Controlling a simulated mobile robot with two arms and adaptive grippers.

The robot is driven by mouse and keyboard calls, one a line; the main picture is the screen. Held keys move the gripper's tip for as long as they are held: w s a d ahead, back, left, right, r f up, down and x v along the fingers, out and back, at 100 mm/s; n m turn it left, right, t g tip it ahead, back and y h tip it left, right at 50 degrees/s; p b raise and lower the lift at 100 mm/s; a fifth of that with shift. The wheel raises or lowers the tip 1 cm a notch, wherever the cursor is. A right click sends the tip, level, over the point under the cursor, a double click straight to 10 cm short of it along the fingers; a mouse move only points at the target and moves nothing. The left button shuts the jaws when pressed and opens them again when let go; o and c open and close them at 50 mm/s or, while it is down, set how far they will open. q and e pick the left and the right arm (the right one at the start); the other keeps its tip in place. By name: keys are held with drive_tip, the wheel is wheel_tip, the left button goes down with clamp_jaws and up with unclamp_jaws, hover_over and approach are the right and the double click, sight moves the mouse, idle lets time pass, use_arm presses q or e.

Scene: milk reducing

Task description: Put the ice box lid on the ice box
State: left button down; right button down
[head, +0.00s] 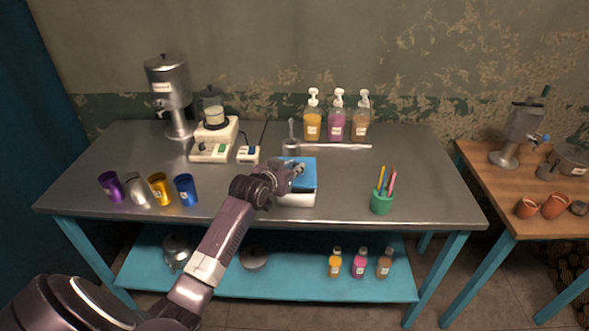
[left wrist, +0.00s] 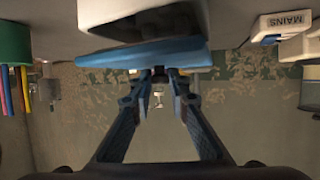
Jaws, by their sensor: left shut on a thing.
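The ice box lid (head: 305,167) is a flat blue panel at the middle of the metal table. It also shows edge-on in the left wrist view (left wrist: 105,58), which looks upside down. My left gripper (head: 296,171) is shut on the lid's edge; its fingertips (left wrist: 159,75) meet at the lid in the wrist view. The white ice box (head: 298,199) is under the lid, near the table's front edge. In the wrist view the box (left wrist: 97,13) shows a dark area beside its white wall. I cannot tell whether lid and box touch. My right gripper is out of view.
A green pen cup (head: 381,203) stands right of the box. Coloured cups (head: 160,189) stand at the left. Pump bottles (head: 337,120), a blender-like device (head: 212,120) and a small switch box (head: 249,154) stand behind. The table between box and pen cup is clear.

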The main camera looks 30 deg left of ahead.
use_arm(q)
drive_tip(key=shift+f, duration=1.1)
drive_tip(key=c, duration=1.8)
unclamp_jaws()
drive_tip(key=shift+c, duration=0.2)
drive_tip(key=shift+r, duration=0.1)
drive_tip(key=shift+r, duration=0.3)
drive_tip(key=shift+s+r, duration=0.15)
drive_tip(key=shift+r, duration=0.15)
drive_tip(key=b+v, duration=0.1)
drive_tip(key=v, duration=1)
drive_tip(key=shift+s, duration=0.35)
drive_tip(key=shift+d, duration=0.15)
